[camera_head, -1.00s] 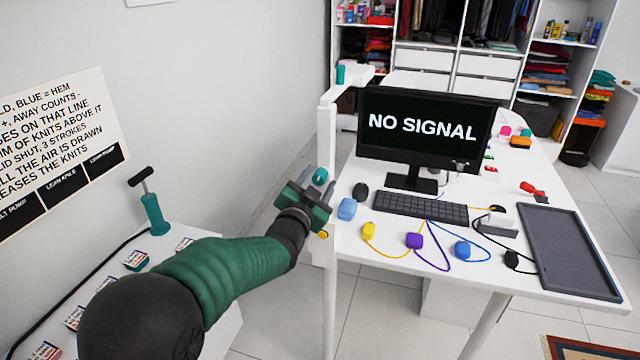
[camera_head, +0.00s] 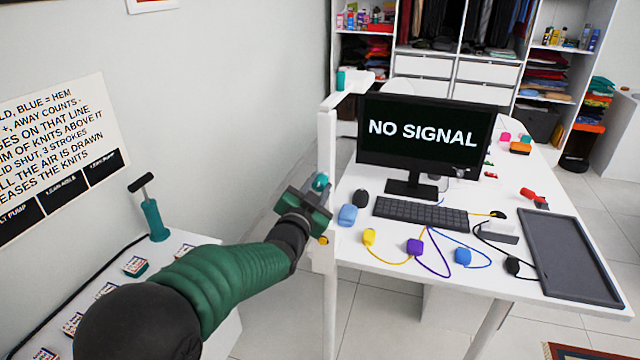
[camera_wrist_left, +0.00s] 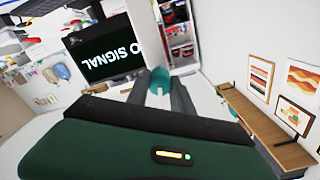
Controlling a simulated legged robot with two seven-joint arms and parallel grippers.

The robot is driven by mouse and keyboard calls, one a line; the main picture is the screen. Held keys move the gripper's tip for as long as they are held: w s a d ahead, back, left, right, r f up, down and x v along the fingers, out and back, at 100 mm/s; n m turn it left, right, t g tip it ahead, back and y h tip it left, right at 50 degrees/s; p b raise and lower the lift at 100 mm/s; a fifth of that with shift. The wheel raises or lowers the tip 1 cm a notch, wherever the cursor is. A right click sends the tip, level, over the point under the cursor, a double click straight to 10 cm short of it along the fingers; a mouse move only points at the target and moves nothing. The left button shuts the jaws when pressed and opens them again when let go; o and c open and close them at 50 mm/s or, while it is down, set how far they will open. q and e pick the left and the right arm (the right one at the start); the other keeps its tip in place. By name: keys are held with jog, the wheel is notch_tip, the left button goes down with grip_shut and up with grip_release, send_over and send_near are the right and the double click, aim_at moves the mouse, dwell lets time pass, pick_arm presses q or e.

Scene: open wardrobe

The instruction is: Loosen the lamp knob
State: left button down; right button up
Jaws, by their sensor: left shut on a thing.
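The lamp is a white upright post (camera_head: 326,140) at the left end of the desk, with a short white arm on top. A round teal knob (camera_head: 321,181) sits on the post at about mid height. My left gripper (camera_head: 318,190) is at this knob and shut on it. In the left wrist view the teal knob (camera_wrist_left: 160,80) shows between the two grey fingers, partly hidden by them. A small yellow knob (camera_head: 323,240) is lower on the post, just below my gripper. My right gripper is not in view.
The white desk (camera_head: 350,250) holds a monitor (camera_head: 425,135), a keyboard (camera_head: 420,212), a dark tray (camera_head: 567,253) and several coloured items with cables. A lower white table at left bears a teal pump (camera_head: 152,212) and small labelled blocks. An open wardrobe stands behind.

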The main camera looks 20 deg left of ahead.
pick_arm(q)
jog(key=n+b, duration=0.1)
jog(key=n, duration=0.2)
jog(key=shift+f, duration=0.2)
jog(key=n+b, duration=0.1)
jog(key=n, duration=0.4)
jog(key=shift+a, duration=0.1)
jog(key=n+b, duration=0.1)
jog(key=n, duration=0.8)
jog(key=shift+r, duration=0.15)
jog(key=c, duration=1)
grip_release()
jog(key=shift+c, duration=0.2)
jog(key=shift+c, duration=0.4)
